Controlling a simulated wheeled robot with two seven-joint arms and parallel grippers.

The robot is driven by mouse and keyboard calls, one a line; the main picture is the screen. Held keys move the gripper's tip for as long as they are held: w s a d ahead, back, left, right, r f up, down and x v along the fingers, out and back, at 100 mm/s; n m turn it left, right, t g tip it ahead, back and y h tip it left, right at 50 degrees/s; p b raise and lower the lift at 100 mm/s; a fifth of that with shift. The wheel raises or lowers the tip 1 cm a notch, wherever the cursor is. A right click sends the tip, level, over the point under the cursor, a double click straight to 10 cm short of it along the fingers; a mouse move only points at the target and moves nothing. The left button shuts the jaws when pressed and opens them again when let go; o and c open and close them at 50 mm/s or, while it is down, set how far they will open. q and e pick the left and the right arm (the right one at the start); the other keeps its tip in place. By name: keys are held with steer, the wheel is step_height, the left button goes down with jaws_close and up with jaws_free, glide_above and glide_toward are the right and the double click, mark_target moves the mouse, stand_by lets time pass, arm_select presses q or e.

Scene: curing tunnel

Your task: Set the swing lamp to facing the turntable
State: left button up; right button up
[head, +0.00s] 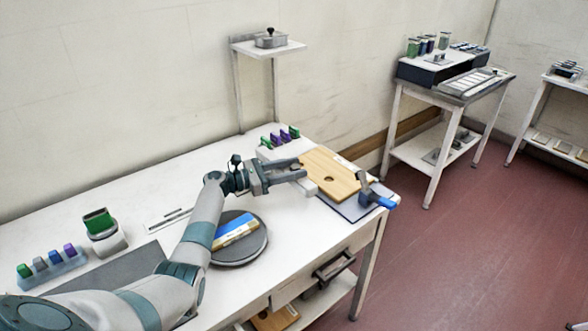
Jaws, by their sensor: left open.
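The turntable (250,253) is a dark round disc on the white table, with a blue-and-tan block (236,231) lying on it. A grey upright piece with a blue end (378,196) stands at the table's right corner; it may be the swing lamp, but I cannot tell for sure. My left gripper (303,170) is open, beyond the turntable and just left of a wooden board (335,175) with a round hole. Its fingers point right, towards the board; I cannot tell whether they touch anything. My arm passes in front of the turntable's left side. My right gripper is out of view.
Small green and purple items (281,137) stand behind the gripper. A raised shelf (268,48) holds a metal box. A row of coloured blocks (53,262) and a green-topped device (101,226) are at left. Side tables (455,85) stand across the red floor.

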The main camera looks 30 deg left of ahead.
arm_select(q)
steer(key=b+v, duration=0.4)
steer(key=v, duration=1.3)
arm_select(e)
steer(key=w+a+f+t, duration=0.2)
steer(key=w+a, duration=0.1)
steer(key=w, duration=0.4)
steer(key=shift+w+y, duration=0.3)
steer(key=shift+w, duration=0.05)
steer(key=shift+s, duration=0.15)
